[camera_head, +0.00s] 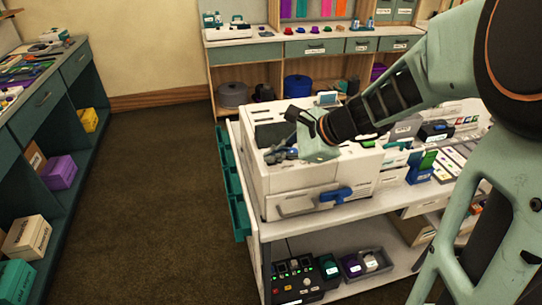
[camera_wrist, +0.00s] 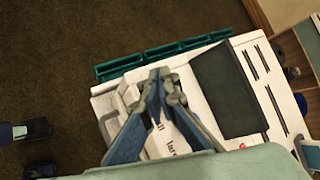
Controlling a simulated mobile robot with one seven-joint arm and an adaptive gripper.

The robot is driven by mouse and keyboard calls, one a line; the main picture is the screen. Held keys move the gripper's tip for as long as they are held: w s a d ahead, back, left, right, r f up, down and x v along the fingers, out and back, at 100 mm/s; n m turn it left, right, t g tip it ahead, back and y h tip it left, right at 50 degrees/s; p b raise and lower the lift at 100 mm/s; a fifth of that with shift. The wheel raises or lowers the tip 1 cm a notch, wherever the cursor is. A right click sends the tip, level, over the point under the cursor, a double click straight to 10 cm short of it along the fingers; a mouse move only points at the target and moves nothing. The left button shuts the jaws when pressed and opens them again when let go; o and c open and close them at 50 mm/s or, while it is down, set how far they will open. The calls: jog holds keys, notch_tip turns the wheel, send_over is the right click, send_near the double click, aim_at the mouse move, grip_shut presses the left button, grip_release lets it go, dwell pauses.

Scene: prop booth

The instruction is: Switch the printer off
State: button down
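The printer is the bulky white machine (camera_head: 290,180) on top of the cart. It has a dark panel (camera_wrist: 223,88) on its top and a blue handle (camera_head: 336,194) low on its front. My gripper (camera_head: 278,156) is over the printer's top, pointing down and to the left. In the wrist view my gripper's fingertips (camera_wrist: 162,74) come together, with nothing seen between them, above the printer's top near the edge by the teal bins. I cannot tell whether they touch it. Printed lettering shows partly behind the fingers. I cannot make out a power switch; my gripper and arm hide part of the top.
Teal bins (camera_head: 232,185) hang along the cart's left side. A black control box (camera_head: 302,284) sits on the cart's lower shelf. Labelled boxes and small devices stand right of the printer. A side bench (camera_head: 38,100) is at left, shelving at the back. The brown floor between is clear.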

jog(key=shift+w+r+p, duration=0.1)
jog(key=shift+r+p, duration=2.35)
jog(key=shift+r, duration=0.5)
